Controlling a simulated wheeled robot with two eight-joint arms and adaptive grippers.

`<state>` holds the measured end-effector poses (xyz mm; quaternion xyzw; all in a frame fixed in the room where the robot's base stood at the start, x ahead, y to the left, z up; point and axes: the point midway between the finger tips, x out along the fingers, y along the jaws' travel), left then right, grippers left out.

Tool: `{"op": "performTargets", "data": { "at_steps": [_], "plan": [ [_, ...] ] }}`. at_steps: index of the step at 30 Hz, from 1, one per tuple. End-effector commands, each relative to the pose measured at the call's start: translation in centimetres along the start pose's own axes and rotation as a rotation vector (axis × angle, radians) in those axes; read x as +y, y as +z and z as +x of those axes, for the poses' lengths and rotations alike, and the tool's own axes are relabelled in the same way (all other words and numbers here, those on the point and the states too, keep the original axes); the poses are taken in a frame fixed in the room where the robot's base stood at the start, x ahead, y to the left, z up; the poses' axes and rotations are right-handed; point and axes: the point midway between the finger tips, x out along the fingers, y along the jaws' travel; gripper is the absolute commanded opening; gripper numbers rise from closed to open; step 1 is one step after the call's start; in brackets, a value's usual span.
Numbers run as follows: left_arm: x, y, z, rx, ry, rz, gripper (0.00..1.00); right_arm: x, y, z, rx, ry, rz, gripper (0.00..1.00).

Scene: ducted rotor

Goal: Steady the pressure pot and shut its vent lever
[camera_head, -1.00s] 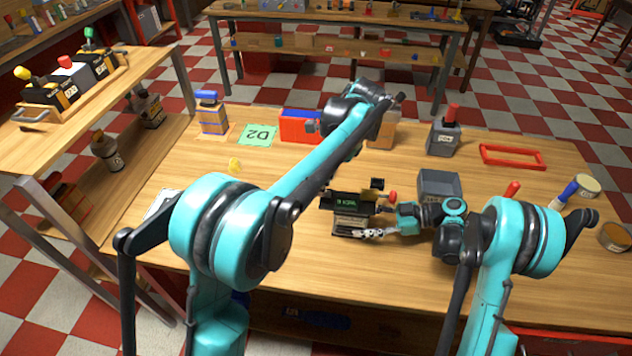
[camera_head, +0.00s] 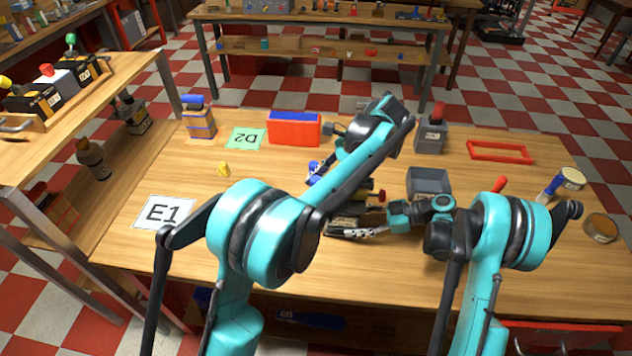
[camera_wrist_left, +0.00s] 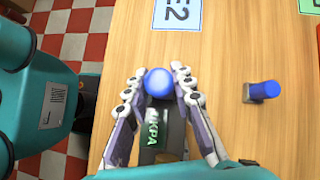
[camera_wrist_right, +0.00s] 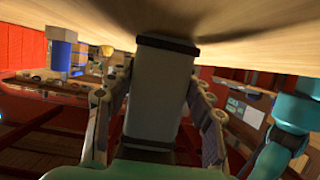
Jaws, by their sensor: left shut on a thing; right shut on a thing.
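The pressure pot (camera_head: 350,222) is a dark boxy unit on the table, partly hidden by my left arm in the head view. Its dark body with a green KPA label (camera_wrist_left: 154,134) shows in the left wrist view. A blue ball knob (camera_wrist_left: 158,83) stands over the body, between the fingers of my left gripper (camera_wrist_left: 160,92), which is shut on it. My right gripper (camera_head: 362,233) is low at the pot's near side. In the right wrist view its fingers (camera_wrist_right: 158,95) close on a pale grey block (camera_wrist_right: 153,95) with dark bands.
A red knob (camera_head: 381,195) is right of the pot. A grey bin (camera_head: 428,181) stands beyond my right gripper. A red box (camera_head: 293,129) and red frame (camera_head: 500,151) lie farther back. The table's left is mostly clear.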

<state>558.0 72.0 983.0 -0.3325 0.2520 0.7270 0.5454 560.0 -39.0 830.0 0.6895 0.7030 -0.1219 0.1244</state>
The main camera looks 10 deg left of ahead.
Motion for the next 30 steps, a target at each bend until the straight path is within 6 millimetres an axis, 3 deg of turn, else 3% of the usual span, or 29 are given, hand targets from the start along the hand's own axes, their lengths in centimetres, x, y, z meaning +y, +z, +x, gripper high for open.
{"op": "performTargets", "data": {
  "at_steps": [2, 3, 5, 17, 30],
  "plan": [
    [0.0, -0.1, 0.1, 0.002, 0.0, 0.0, 0.0, 0.0, 0.0, 0.0, 0.0, 0.0, 0.0, 0.27],
    [0.0, -0.1, 0.1, 0.002, 0.0, 0.0, 0.29, 0.0, 0.0, 0.0, 0.0, 0.0, 0.0, 0.27],
    [0.0, -0.1, 0.1, 0.002, 0.0, 0.0, 0.44, 0.0, 0.0, 0.0, 0.0, 0.0, 0.0, 0.27],
    [0.0, 0.5, -0.5, 0.001, 0.0, 0.001, 0.46, 0.0, 0.0, 0.0, -0.001, 0.0, 0.0, 0.27],
    [0.0, 5.5, -6.5, 0.002, 0.0, 0.0, 0.46, 0.0, 0.1, 0.0, -0.001, 0.001, 0.0, 0.27]
  ]
}}
